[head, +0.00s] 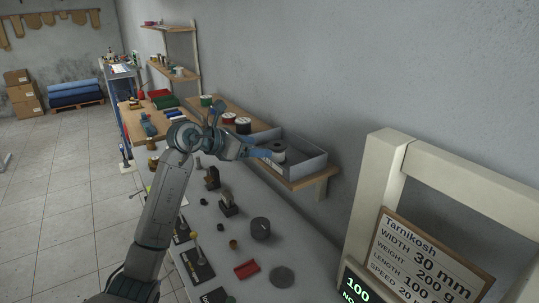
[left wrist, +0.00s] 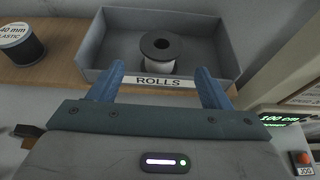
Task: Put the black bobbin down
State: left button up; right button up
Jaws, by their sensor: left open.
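A bobbin with a black top flange and a white wound body (left wrist: 161,62) stands upright in the grey tray labelled ROLLS (left wrist: 108,40). It also shows in the head view (head: 279,155), inside the tray (head: 305,160) on the wooden shelf. My left gripper (left wrist: 160,72) is open, its blue fingers apart at the tray's front wall, with the bobbin beyond and between them in the picture. The bobbin's lower part is hidden by the label and front wall. My right gripper is not in view.
Another roll marked 40 mm elastic (left wrist: 22,48) stands on the shelf left of the tray. A red-sided roll (head: 228,119) and a green one (head: 206,101) stand farther along. The grey table below holds a dark round puck (head: 260,228) and small parts. A frame with a sign (head: 425,262) stands right.

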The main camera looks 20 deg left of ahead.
pick_arm(q)
jog(key=shift+b+v, duration=0.35)
jog(key=shift+v, duration=1.3)
